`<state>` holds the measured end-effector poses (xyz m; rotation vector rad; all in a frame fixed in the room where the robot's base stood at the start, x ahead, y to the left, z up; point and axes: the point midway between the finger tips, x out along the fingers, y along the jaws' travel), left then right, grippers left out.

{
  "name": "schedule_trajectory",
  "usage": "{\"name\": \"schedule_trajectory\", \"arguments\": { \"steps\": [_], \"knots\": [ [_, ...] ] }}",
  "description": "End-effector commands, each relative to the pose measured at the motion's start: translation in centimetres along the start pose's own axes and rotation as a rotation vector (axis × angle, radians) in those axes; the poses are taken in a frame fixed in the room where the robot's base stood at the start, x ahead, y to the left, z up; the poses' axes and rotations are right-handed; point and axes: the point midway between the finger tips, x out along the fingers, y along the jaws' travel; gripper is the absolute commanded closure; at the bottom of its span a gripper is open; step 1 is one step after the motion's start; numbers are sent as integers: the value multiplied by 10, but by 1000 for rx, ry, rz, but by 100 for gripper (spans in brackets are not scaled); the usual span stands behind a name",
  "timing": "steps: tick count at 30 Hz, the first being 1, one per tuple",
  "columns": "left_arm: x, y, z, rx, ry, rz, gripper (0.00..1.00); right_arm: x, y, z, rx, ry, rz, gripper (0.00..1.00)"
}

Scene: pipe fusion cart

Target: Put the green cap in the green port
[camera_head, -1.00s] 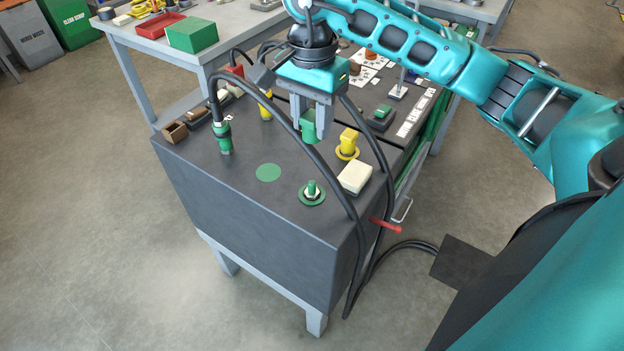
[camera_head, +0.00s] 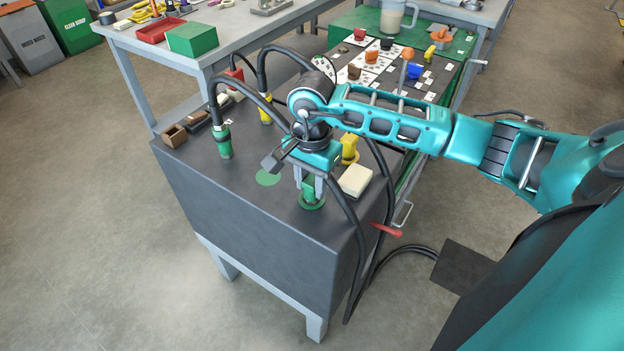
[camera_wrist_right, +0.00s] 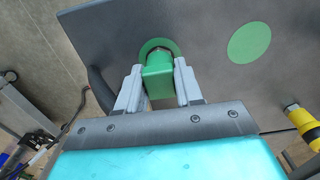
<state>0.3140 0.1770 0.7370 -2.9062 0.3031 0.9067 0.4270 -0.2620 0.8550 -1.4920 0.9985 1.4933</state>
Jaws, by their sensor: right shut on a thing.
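My right gripper (camera_head: 308,190) is shut on the green cap (camera_wrist_right: 158,83), with one finger on each side of it. The cap also shows between the fingers in the head view (camera_head: 309,188). It is over the green port, whose green ring (camera_head: 312,204) shows below it on the dark cart top (camera_head: 245,200). In the wrist view the port's ring (camera_wrist_right: 146,46) and a bit of its fitting show just beyond the cap's end. I cannot tell whether the cap touches the port or is seated. My left gripper is out of view.
A flat green disc (camera_head: 268,178) lies left of the port, and a white block (camera_head: 355,180) to its right. A yellow cap (camera_head: 349,148) stands behind. A green hose connector (camera_head: 223,142) stands at the left. Black hoses (camera_head: 346,210) arch close to my right gripper. A red handle (camera_head: 386,229) sticks out at the right edge.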

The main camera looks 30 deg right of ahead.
Motion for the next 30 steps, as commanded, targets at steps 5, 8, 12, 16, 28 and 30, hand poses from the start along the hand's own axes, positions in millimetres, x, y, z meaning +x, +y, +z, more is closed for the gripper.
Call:
{"name": "schedule_trajectory", "arguments": {
  "steps": [5,8,12,16,28,30],
  "knots": [
    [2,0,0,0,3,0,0,1,0,0,0,0,-1,93],
    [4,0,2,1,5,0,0,3,0,0,0,0,-1,64],
    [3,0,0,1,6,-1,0,2,0,0,0,0,-1,50],
    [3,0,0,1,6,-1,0,2,0,0,0,0,-1,39],
    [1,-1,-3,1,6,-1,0,-12,-1,-1,-1,2,-5,39],
    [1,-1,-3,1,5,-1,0,-26,-1,-1,-1,3,-5,39]
  ]
}}
